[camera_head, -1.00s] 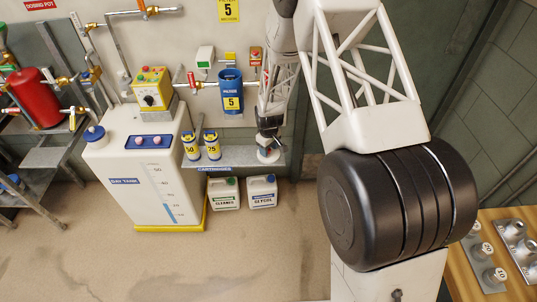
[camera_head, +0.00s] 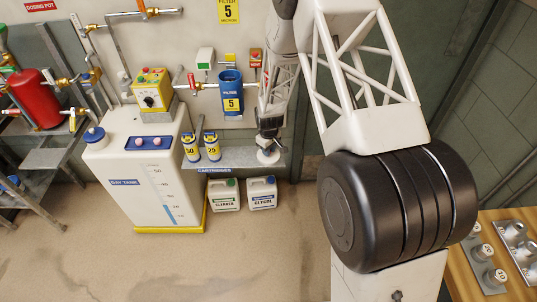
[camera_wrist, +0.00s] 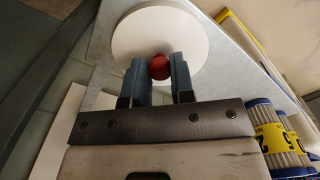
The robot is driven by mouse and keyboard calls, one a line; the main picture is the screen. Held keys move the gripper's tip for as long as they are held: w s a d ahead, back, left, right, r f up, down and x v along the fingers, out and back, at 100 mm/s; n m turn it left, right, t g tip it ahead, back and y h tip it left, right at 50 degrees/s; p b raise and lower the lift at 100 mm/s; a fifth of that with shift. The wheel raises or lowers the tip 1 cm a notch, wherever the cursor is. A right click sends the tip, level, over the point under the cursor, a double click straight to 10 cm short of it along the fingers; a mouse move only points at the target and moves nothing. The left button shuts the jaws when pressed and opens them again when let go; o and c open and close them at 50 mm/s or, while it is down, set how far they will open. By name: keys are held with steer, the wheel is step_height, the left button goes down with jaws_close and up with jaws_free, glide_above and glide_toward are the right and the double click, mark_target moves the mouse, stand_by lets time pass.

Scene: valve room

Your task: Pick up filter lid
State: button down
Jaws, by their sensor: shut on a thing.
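The filter lid (camera_wrist: 160,42) is a round white disc with a red knob (camera_wrist: 160,67). In the wrist view my gripper (camera_wrist: 157,72) is shut on the red knob, one blue-grey finger on each side. In the head view the lid (camera_head: 268,157) shows as a small white disc below my gripper (camera_head: 268,145), at the right end of the cartridge shelf. I cannot tell whether it touches the shelf. The blue filter housing (camera_head: 231,92), marked 5, hangs on the wall left of my arm; its top appears open.
White cleaner (camera_head: 223,195) and glycol (camera_head: 262,193) jugs stand below. The day tank (camera_head: 145,180) is further left. Pipes and a red-handled valve (camera_head: 192,82) flank the housing.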

steer(key=shift+r, duration=0.15)
steer(key=shift+r, duration=1.7)
steer(key=s+d+r, duration=0.1)
steer(key=s+d, duration=0.2)
steer(key=s, duration=1.2)
steer(key=shift+s+r, duration=0.15)
steer(key=shift+s, duration=0.2)
steer(key=shift+w, duration=0.1)
step_height(320, 180, up, 13)
steer(key=m, duration=0.1)
glide_above(261, 157)
steer(key=w+a+r, duration=0.5)
steer(key=w+r, duration=0.3)
steer(key=r, duration=0.2)
steer(key=w+a+r+n, duration=0.1)
steer(key=w+a+r, duration=0.5)
steer(key=w+r, duration=0.2)
step_height(261, 157, up, 2)
steer(key=shift+w+a, duration=0.15)
steer(key=shift+w, duration=0.05)
